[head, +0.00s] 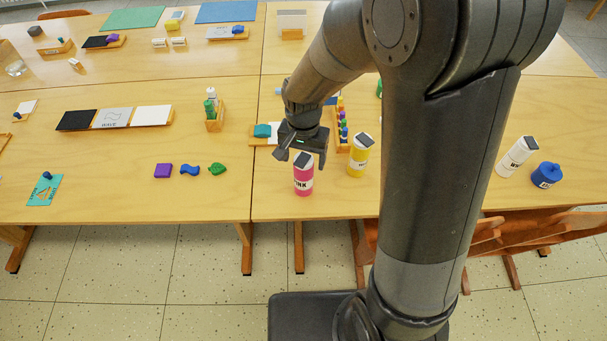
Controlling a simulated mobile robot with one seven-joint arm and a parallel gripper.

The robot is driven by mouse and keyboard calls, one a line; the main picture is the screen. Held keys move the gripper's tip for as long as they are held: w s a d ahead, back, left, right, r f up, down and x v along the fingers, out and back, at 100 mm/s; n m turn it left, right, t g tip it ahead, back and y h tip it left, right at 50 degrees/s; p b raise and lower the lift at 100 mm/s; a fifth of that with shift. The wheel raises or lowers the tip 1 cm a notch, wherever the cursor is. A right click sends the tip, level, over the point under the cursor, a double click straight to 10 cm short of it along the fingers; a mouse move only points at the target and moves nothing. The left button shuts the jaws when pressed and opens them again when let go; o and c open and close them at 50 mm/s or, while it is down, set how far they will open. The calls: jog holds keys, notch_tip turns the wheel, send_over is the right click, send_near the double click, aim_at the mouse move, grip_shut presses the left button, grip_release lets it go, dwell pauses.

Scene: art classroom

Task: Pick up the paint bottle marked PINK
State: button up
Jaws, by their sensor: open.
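The pink paint bottle (303,180) stands upright near the front edge of the table, with a dark square cap and a label on which the end "NK" can be read. My gripper (301,160) is open, with its fingers spread just above and around the level of the bottle's cap. I cannot tell whether a finger touches the bottle. A yellow paint bottle (360,155) with a dark cap stands close by to the right.
A wooden rack of small coloured pieces (342,135) stands behind the yellow bottle. A teal block (263,131) lies on a tray to the left. A white bottle (515,158) and a blue pot (547,175) stand at right. The table's front left is mostly clear beyond small shapes (189,170).

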aim_at(304, 176)
jog(key=shift+f, duration=2.7)
jog(key=c, duration=1.3)
jog(key=shift+c, duration=0.2)
jog(key=shift+r, duration=0.2)
